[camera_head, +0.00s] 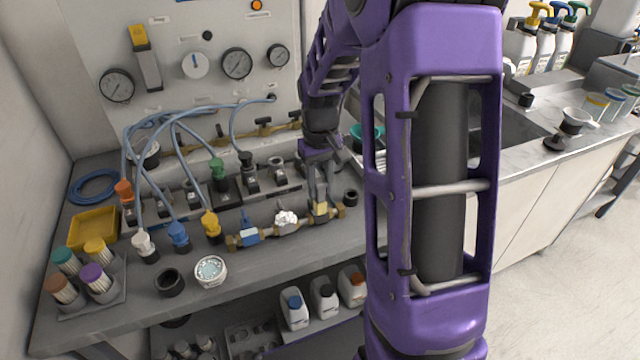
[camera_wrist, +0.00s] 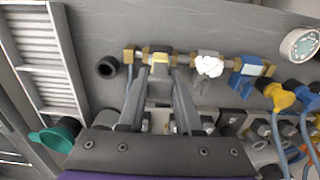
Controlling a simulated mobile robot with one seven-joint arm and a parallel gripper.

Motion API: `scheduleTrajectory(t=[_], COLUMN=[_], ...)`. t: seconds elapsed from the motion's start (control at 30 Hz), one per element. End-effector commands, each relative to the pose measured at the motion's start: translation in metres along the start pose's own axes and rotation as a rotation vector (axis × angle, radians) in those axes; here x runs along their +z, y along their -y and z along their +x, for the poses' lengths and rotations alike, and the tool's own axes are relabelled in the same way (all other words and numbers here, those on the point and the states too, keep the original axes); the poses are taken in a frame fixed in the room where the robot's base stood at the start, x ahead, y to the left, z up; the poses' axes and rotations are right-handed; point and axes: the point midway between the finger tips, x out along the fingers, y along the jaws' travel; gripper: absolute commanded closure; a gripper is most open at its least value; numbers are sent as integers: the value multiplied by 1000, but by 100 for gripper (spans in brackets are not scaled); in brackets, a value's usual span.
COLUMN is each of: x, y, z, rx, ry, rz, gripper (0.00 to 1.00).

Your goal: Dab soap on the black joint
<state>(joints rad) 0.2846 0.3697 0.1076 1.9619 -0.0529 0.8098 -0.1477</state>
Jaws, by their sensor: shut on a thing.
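In the wrist view my fingertips (camera_wrist: 160,72) stand on either side of this brass fitting (camera_wrist: 160,59). A black joint (camera_head: 247,162) with a blue hose stands in the metal row behind, left of my gripper and apart from it. A round white tub (camera_head: 210,271) with pale bluish contents, possibly the soap, sits at the bench front; it also shows in the wrist view (camera_wrist: 300,44).
The pipe assembly carries a crumpled white lump (camera_head: 286,218) and a blue valve (camera_head: 249,236). Yellow (camera_head: 211,226), blue (camera_head: 178,236) and white (camera_head: 143,244) hose connectors stand left. A black cup (camera_head: 350,197) stands right of my gripper.

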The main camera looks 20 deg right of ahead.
Motion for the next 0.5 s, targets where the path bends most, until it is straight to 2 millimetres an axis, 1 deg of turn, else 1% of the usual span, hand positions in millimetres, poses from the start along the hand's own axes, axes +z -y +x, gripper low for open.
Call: scheduleTrajectory(t=[0.27, 0.37, 0.5], x=[1, 1, 0], y=[0, 0, 0], z=[1, -4, -16], rx=[-1, -1, -1], ry=[4, 4, 2], rz=[0, 0, 0], gripper=[100, 100, 100])
